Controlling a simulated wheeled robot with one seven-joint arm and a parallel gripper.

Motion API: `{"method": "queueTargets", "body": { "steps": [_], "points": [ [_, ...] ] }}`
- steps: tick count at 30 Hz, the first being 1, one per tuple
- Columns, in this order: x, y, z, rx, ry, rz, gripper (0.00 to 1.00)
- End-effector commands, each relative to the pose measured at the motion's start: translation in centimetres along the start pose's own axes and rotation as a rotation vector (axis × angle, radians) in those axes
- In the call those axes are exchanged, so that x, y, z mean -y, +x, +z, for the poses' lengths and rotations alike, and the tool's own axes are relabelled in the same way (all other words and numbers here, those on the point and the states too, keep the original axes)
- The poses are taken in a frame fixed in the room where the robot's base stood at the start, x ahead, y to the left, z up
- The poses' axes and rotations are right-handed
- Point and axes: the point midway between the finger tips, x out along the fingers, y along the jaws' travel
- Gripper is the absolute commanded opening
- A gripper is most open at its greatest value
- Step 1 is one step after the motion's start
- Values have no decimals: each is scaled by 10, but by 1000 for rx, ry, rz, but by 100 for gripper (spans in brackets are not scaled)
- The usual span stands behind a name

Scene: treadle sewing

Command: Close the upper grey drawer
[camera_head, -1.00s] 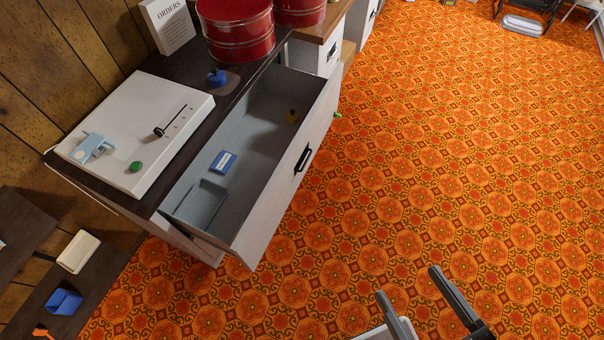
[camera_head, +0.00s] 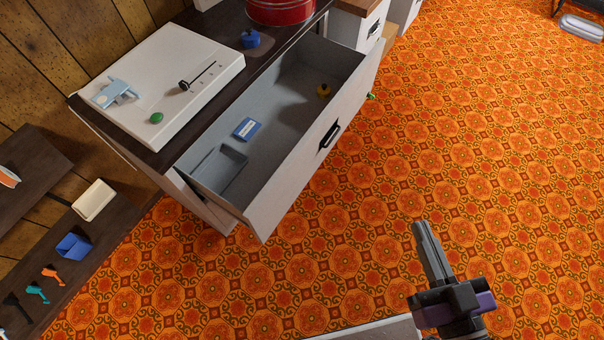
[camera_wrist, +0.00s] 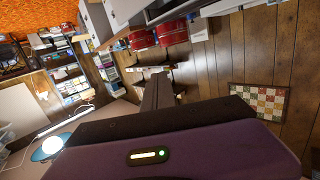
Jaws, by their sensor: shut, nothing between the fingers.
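The upper grey drawer (camera_head: 268,188) is pulled far out from its dark-topped cabinet (camera_head: 160,157). Its front panel carries a dark handle (camera_head: 330,136). Inside lie a blue-and-white packet (camera_head: 247,129), a small grey tray (camera_head: 219,168) and a yellow-and-dark item (camera_head: 324,91). My gripper (camera_head: 424,228) is shut and empty, above the orange floor to the right of the drawer front and apart from it. In the wrist view its fingers (camera_wrist: 157,85) also appear together.
A white panel (camera_head: 165,80) with a slider and green button lies on the cabinet top, beside a blue item (camera_head: 250,38) and a red tin (camera_head: 281,10). A dark shelf (camera_head: 62,255) at left holds small tools. The patterned floor (camera_head: 480,130) in front is clear.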

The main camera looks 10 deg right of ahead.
Motion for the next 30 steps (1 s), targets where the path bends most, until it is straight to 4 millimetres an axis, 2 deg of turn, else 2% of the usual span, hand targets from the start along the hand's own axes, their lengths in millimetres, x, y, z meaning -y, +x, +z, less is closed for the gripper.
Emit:
{"method": "queueTargets", "body": {
  "steps": [1, 6, 11, 14, 19, 21, 23, 30],
  "points": [
    [-9, 22, 24, -8, 32, 11, 0],
    [-36, 86, 81, 41, 207, 38, 0],
    [-50, 148, 133, 126, 428, 29, 0],
    [-49, 185, 160, 196, 591, -6, 0],
    [-24, 238, 190, 348, 896, -138, 0],
    [-7, 249, 193, 425, 1017, -218, 0],
    [8, 250, 194, 492, 1102, -283, 0],
    [51, 217, 202, 715, 1272, -449, 0]
  ]
}}
